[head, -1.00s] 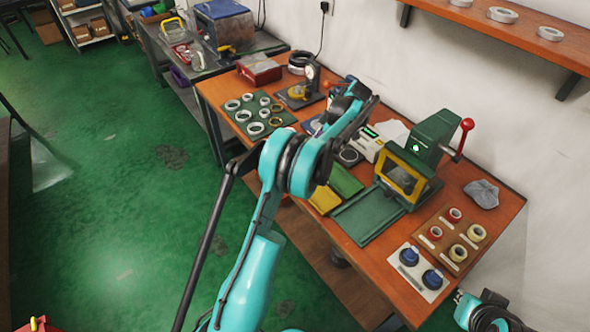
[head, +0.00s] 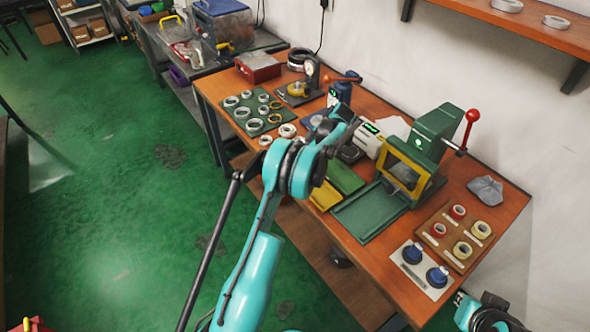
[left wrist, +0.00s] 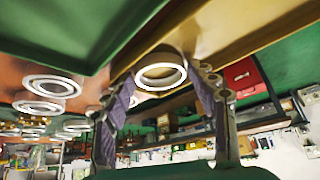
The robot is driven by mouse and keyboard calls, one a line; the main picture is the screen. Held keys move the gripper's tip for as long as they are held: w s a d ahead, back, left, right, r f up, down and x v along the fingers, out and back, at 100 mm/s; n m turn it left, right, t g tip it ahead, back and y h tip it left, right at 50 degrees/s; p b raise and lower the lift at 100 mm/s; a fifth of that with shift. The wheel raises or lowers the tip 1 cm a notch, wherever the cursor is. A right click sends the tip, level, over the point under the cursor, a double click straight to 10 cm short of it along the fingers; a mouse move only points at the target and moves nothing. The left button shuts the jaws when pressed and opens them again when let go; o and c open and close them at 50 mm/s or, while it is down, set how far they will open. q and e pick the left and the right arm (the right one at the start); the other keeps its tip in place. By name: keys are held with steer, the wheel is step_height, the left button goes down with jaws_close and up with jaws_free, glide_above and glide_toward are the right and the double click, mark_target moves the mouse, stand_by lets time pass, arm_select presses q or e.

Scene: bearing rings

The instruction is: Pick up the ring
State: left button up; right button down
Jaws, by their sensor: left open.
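A pale metal ring (left wrist: 160,74) shows between the fingers of my left gripper (left wrist: 162,88) in the left wrist view. The gripper is open, with purple pads on both sides of the ring; I cannot tell whether they touch it. Other rings (left wrist: 52,86) lie to the left in that view. In the head view, two pale rings (head: 288,130) (head: 265,141) lie on the bench beside a green mat (head: 236,98) holding several more. My left forearm hides my left gripper there. Only a part of my right arm shows at the lower right.
A green press (head: 432,135) with a red-knobbed lever stands on the bench. Before it are a green tray (head: 368,212) and a yellow tray (head: 325,197). A board (head: 455,235) with red and yellow rings sits front right. A dial gauge stand (head: 300,90) stands behind the mat.

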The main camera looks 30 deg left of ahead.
arm_select(q)
steer(key=shift+r, duration=0.1)
steer(key=c, duration=0.8)
